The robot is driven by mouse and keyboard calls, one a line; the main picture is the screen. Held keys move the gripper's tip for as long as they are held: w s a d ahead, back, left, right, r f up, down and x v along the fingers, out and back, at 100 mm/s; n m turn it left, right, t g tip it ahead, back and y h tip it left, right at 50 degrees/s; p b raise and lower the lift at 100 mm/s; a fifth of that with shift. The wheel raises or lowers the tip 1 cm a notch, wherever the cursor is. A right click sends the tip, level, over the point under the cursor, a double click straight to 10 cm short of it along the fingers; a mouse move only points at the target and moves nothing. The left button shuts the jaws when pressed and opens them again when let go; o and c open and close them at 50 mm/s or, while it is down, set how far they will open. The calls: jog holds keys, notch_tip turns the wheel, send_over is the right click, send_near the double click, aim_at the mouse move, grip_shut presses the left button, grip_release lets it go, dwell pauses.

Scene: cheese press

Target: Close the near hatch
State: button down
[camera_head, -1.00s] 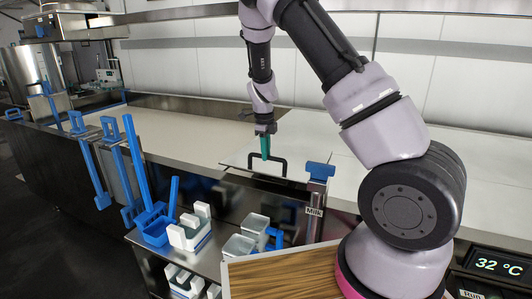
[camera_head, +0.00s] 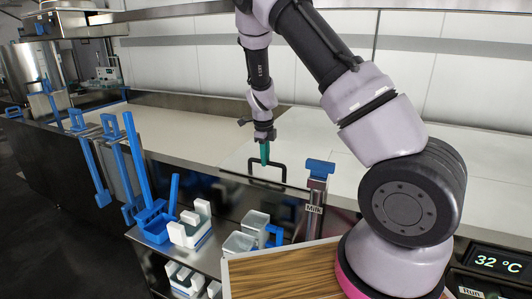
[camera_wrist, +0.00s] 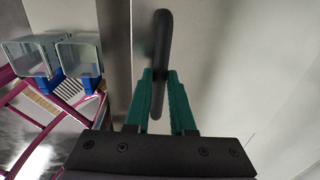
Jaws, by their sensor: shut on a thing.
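The near hatch is a pale flat panel (camera_head: 236,165) with a black bar handle (camera_head: 267,163), at the front edge of the counter in the head view. It appears raised at a tilt, with its handle side facing me. My gripper (camera_head: 264,159) reaches down to the handle with its green fingers. In the wrist view, my gripper (camera_wrist: 160,78) is shut on the dark handle (camera_wrist: 162,40), one finger on each side. The panel surface (camera_wrist: 230,60) fills the right of that view. The hatch's hinge line is hard to make out.
A post with a blue top and a Milk label (camera_head: 314,209) stands right of the hatch. Clear containers (camera_head: 239,242), white moulds (camera_head: 190,229) and a blue scoop (camera_head: 154,225) sit on a cart below. A wooden board (camera_head: 275,272) lies in front.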

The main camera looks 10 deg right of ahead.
jog(key=c, duration=0.8)
grip_release()
jog(key=shift+s+a+f, duration=0.15)
jog(key=shift+s+f, duration=0.05)
jog(key=shift+f, duration=0.1)
jog(key=shift+o, duration=0.2)
jog(key=shift+r, duration=0.1)
jog(key=shift+r, duration=0.2)
notch_tip(320, 180, up, 10)
jog(key=shift+s+a+r, duration=0.15)
jog(key=shift+s+a, duration=0.15)
jog(key=shift+s, duration=0.15)
